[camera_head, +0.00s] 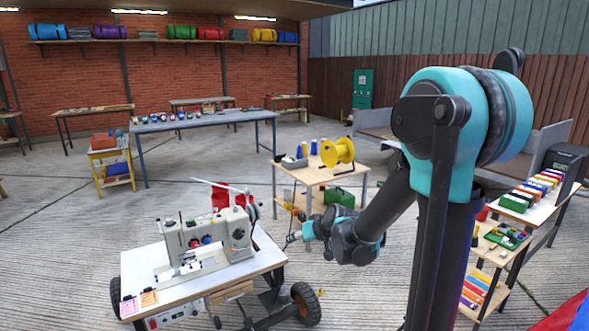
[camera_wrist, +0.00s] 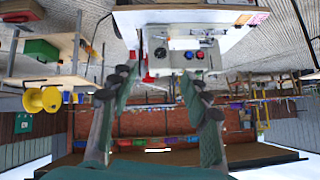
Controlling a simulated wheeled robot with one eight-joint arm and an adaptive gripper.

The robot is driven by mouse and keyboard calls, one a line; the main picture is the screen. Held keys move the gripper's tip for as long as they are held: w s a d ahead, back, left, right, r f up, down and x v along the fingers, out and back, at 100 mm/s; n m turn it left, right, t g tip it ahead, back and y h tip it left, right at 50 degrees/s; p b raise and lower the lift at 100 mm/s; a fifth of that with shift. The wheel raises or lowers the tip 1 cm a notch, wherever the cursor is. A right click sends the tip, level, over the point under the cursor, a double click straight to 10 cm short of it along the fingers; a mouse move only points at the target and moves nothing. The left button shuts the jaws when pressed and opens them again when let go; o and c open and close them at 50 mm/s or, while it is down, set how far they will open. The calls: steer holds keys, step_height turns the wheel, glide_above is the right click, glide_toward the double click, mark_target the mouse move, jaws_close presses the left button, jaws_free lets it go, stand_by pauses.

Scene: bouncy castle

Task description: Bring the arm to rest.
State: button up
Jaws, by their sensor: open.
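My arm rises at the right of the head view and bends down toward the middle. My gripper (camera_head: 293,238) is beside the right end of the sewing machine table, seen small from the side. In the wrist view, which is upside down, my gripper (camera_wrist: 158,88) has its two fingers wide apart with nothing between them. The white sewing machine (camera_head: 208,238) stands on its wheeled table (camera_head: 165,262); it also shows beyond the fingers in the wrist view (camera_wrist: 185,55). I cannot tell the exact gap between gripper and table.
A wooden table (camera_head: 322,178) with a yellow spool (camera_head: 338,153) stands behind my gripper. A long worktable (camera_head: 205,121) and a yellow trolley (camera_head: 108,165) are farther back. Shelves with coloured rolls (camera_head: 516,199) stand at the right. Open floor (camera_head: 70,230) lies at the left.

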steer(key=s+d+f+m+g+h, duration=0.1)
steer(key=s+d+f+m+h, duration=0.1)
steer(key=s+d, duration=0.6)
steer(key=s+d+f+m+g+h, duration=0.1)
steer(key=s+d+f+g+h, duration=0.1)
steer(key=s+d, duration=0.7)
steer(key=s+f+h, duration=0.1)
steer(key=s+f, duration=0.1)
steer(key=s, duration=0.5)
steer(key=shift+d+f+m+g+h, duration=0.3)
steer(key=shift+m, duration=0.1)
